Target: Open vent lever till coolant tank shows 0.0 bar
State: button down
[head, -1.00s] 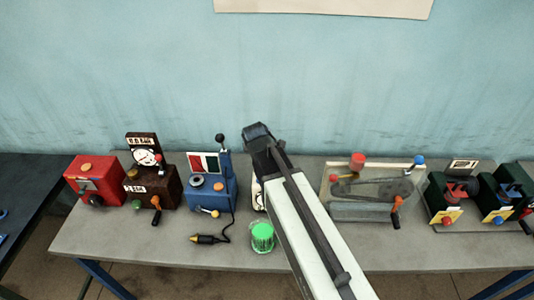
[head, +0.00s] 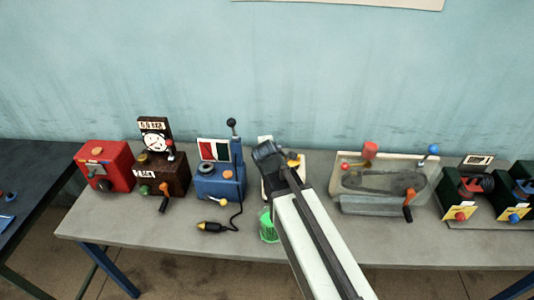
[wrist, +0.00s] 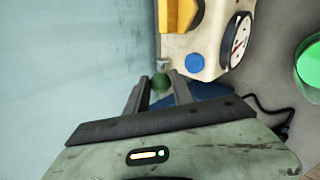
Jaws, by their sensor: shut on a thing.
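In the wrist view, my gripper (wrist: 157,80) has its two fingers on either side of a small dark green knob (wrist: 160,83). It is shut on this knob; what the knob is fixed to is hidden. A cream unit (wrist: 210,48) with a blue button (wrist: 195,62), a yellow-orange block (wrist: 178,14) and a round dial (wrist: 238,40) lies just past the fingers. In the head view this cream unit (head: 268,188) is mostly hidden behind my arm. A brown unit (head: 177,178) has a white dial (head: 154,142) and a small sign (head: 152,125); its figures are too small to read surely.
On the grey bench (head: 180,240) stand a red box (head: 105,165), a blue unit (head: 220,185) with an upright lever, and a green cup (head: 268,225) partly behind my arm. A grey tray unit (head: 380,190) stands right.

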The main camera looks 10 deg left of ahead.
jog(key=shift+s+f+b, duration=0.3)
jog(key=shift+s+f, duration=0.15)
jog(key=shift+f, duration=0.1)
jog(key=shift+s, duration=0.1)
jog(key=c, duration=1.5)
grip_release()
jog(key=o, duration=0.4)
jog(key=shift+a+f, duration=0.1)
jog(key=shift+a, duration=0.15)
jog(key=shift+d, duration=0.1)
